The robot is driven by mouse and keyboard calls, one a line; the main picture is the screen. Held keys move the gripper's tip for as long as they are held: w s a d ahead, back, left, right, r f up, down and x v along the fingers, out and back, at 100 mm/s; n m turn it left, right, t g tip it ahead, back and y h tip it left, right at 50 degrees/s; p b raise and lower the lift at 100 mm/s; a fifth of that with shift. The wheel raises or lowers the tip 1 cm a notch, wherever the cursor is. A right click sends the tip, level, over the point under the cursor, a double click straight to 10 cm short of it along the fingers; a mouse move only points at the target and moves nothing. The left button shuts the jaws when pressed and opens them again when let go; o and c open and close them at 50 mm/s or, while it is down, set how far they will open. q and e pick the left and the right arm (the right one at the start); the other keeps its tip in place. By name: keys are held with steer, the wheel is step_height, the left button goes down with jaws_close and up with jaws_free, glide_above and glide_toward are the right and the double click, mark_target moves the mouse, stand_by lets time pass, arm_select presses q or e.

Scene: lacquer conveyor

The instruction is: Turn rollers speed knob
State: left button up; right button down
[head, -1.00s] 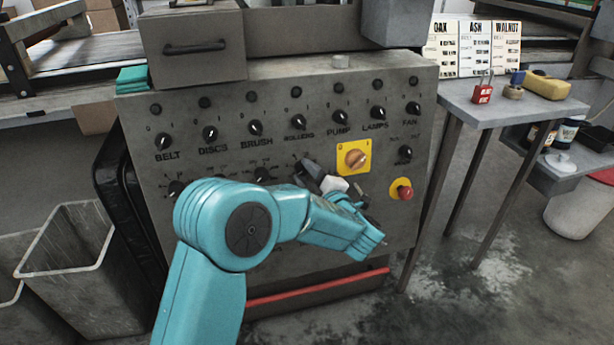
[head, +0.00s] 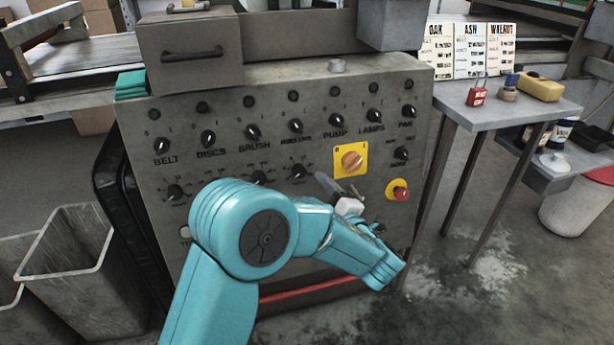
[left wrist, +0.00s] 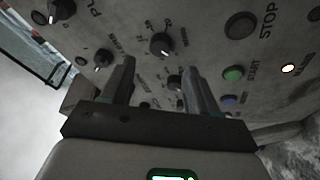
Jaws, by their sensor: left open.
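The grey control panel (head: 225,120) has a row of labelled switches, with the ROLLERS switch (head: 296,126) fourth from the left. Below it is a dark knob (head: 298,171) with a dial scale, in the place of the rollers speed knob; its small label is unreadable. My left gripper (head: 325,184) is just right of and below this knob, in front of the panel, open and empty. In the left wrist view, its two fingers (left wrist: 158,78) are apart, with a dial knob (left wrist: 162,43) beyond the gap. I cannot tell which dial that is. My right gripper is out of view.
A yellow plate with an orange rotary switch (head: 352,160) and a red emergency button (head: 398,190) are close to the gripper's right. Other dial knobs (head: 174,192) are left. A side table (head: 475,118) stands right, and a grey bin (head: 68,250) left.

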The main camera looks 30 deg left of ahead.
arm_select(q)
steer(key=p+v, duration=0.1)
steer(key=v, duration=0.9)
steer(key=shift+p, duration=0.3)
steer(key=shift+f, duration=0.1)
